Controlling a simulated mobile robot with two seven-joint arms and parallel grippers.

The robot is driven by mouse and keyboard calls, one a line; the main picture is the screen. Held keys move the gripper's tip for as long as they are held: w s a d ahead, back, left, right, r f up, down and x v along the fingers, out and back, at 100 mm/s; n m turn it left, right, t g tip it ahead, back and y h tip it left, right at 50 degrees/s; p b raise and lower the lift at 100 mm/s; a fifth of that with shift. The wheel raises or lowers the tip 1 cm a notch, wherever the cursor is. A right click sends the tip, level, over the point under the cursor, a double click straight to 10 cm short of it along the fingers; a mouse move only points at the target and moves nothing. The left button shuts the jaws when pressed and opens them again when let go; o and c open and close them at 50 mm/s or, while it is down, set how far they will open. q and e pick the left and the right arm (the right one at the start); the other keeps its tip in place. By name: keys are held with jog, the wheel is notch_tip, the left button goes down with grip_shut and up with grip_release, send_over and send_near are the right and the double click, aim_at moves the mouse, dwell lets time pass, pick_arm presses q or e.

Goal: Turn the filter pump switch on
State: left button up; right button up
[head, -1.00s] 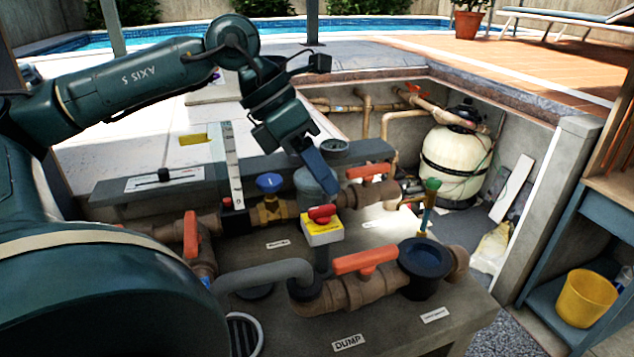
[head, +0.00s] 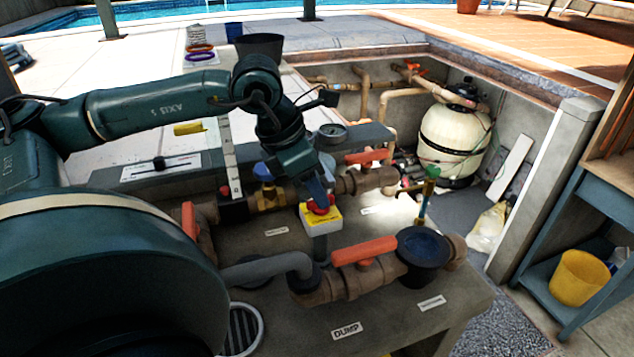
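The likely filter pump switch is a yellow-topped white box (head: 322,219) on a post in the middle of the pipework. Its red knob (head: 321,208) is partly hidden by my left gripper (head: 320,198). My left gripper comes down from above and its blue fingertips are at the knob, seemingly touching it. I cannot tell whether the fingers are open, or shut on the knob. My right gripper is not in view.
An orange-handled valve (head: 364,250) lies in front of the switch, and another orange handle (head: 366,157) is behind it. A pressure gauge (head: 332,131) stands behind. A black-rimmed cup (head: 424,246) is at right. A cream filter tank (head: 455,138) stands in the pit.

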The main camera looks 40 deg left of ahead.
pick_arm(q)
jog(key=shift+x, duration=0.9)
jog(key=shift+r, duration=0.1)
jog(key=shift+c, duration=0.5)
grip_shut()
